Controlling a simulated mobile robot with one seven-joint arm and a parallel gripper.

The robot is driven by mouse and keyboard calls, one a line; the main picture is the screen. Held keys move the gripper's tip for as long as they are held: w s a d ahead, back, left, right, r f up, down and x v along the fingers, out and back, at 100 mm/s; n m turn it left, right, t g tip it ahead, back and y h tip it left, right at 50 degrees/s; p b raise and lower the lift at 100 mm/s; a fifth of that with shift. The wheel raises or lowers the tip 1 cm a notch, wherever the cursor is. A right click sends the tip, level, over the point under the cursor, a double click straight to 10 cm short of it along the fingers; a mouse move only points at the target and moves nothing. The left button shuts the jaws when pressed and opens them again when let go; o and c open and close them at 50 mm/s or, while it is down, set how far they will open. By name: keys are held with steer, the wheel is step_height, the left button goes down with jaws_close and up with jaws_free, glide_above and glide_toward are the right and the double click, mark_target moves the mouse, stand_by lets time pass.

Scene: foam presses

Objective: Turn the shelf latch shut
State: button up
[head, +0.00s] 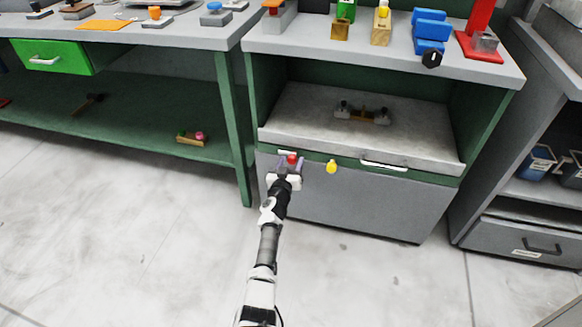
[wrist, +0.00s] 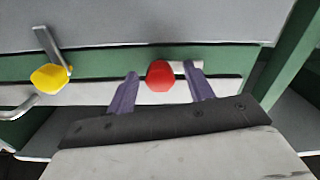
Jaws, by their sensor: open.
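Two knobbed latches sit on the front edge of the shelf cabinet; no label shows which is the shelf latch. The red knob (head: 292,158) is at the left of the edge, and in the wrist view the red knob (wrist: 160,76) has a pale bar running sideways to the right. The yellow knob (head: 331,167) is to its right in the head view; in the wrist view the yellow knob (wrist: 50,77) is at left on a slanting metal bar. My gripper (head: 290,165) is open, its purple fingers on either side of the red knob. Contact cannot be told.
A pale shelf board (head: 300,110) carries a small fixture (head: 362,114). A white handle (head: 384,166) is right of the yellow knob. The grey panel (head: 355,205) is below. An open green drawer (head: 55,58) juts out at left. The floor in front is clear.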

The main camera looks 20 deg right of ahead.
steer(key=c, duration=1)
steer(key=shift+o, duration=0.2)
steer(key=m, duration=0.4)
steer(key=shift+m, duration=0.3)
steer(key=m, duration=0.4)
steer(key=shift+m, duration=0.3)
steer(key=m, duration=0.4)
steer(key=shift+m, duration=0.3)
steer(key=shift+m+b, duration=0.5)
steer(key=shift+m, duration=1.6)
